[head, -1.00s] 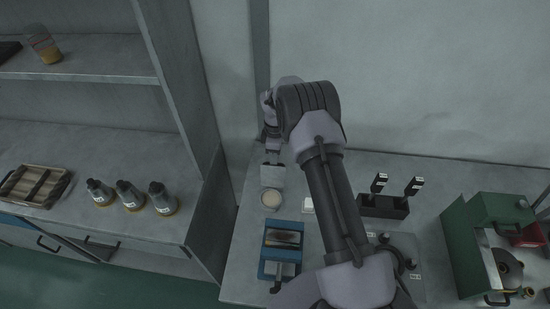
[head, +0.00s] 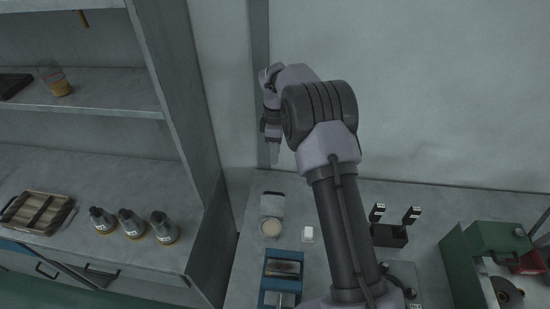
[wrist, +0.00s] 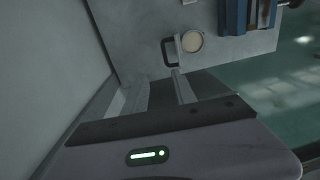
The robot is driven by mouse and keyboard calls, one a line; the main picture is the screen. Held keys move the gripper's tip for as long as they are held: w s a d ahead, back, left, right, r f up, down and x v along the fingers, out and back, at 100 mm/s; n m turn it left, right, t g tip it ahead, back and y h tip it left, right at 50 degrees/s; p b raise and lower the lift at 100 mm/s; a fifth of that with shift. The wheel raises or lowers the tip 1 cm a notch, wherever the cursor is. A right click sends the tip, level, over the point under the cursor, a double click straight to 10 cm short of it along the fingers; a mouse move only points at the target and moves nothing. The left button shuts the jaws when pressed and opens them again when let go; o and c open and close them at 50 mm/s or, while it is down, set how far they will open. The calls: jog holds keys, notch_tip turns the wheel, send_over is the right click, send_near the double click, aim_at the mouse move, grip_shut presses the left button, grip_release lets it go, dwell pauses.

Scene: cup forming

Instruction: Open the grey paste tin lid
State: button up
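The grey paste tin (head: 270,228) stands on the bench, with round beige paste showing in its top. Its grey lid (head: 271,203) is swung back on the far side, clear of the paste. In the wrist view the tin (wrist: 192,41) is at the top, and a dark handle loop (wrist: 168,52) juts out on its left. My gripper (head: 274,163) is above and behind the lid, apart from it. In the wrist view its two fingers (wrist: 155,92) are spread with nothing between them.
A blue fixture (head: 282,268) stands just in front of the tin. Several flasks (head: 132,223) stand on the left counter, beyond a grey upright panel (head: 178,120).

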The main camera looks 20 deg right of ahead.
aim_at(273, 202)
jog(key=shift+c, duration=0.4)
jog(key=shift+f, duration=0.1)
jog(key=c, duration=0.4)
jog(key=shift+f+m, duration=0.25)
jog(key=shift+m, duration=0.85)
grip_shut()
notch_tip(273, 202, down, 15)
jog(key=m+t+p, duration=0.1)
jog(key=m, duration=1.5)
jog(key=s, duration=0.1)
jog(key=s+a+r, duration=0.1)
jog(key=s, duration=0.2)
jog(key=shift+a+r+p, duration=0.25)
jog(key=shift+p, duration=0.15)
